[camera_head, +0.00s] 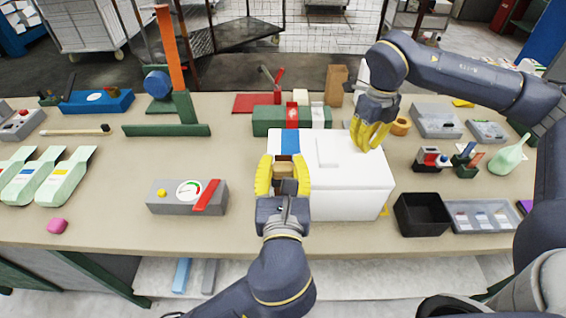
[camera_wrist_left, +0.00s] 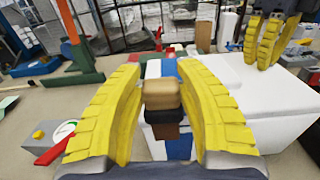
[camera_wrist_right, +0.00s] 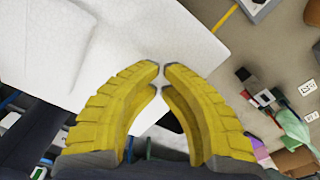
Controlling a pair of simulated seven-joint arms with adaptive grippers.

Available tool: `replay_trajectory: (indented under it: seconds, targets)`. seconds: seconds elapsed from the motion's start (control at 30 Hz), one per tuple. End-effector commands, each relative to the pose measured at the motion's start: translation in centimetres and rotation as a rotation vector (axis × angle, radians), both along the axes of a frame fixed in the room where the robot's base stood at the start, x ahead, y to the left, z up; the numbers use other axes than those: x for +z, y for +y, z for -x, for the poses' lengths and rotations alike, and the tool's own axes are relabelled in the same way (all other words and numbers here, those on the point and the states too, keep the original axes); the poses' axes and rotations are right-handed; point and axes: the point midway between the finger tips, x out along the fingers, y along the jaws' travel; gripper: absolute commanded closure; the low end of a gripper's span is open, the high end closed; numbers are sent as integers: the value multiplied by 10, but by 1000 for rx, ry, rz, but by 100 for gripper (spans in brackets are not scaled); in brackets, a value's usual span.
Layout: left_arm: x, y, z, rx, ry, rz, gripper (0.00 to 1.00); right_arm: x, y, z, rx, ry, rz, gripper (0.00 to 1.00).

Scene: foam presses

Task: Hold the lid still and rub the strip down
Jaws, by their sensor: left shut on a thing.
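A white box with a white lid (camera_head: 350,170) stands mid-table; the lid also fills much of the right wrist view (camera_wrist_right: 110,30). A blue strip (camera_head: 290,143) lies on the lid's left part; blue also shows low on the box side in the left wrist view (camera_wrist_left: 179,147). My left gripper (camera_head: 284,165) is shut on a tan and dark brown block (camera_wrist_left: 164,92) over the strip's line, hiding part of it. I cannot tell whether the block touches the strip. My right gripper (camera_head: 370,138) is shut and empty, fingers down at the lid's back right; contact is unclear.
A grey gauge box (camera_head: 165,198) stands left of the white box. A green press block (camera_head: 265,121) is close behind it. A black open bin (camera_head: 421,214) and a grey tray (camera_head: 484,219) are at the right.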

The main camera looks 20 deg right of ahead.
Motion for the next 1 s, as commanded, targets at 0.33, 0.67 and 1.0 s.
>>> replay_trajectory:
  seconds: [0.33,0.67,1.0]
  targets:
    - [-8,0,0,-1,0,-1,96,-3,0,1,0,7,2,100]
    - [-9,-1,-2,0,0,-1,96,-3,0,1,0,7,2,100]
    - [-9,-4,-14,0,0,0,96,-3,0,1,0,7,2,100]
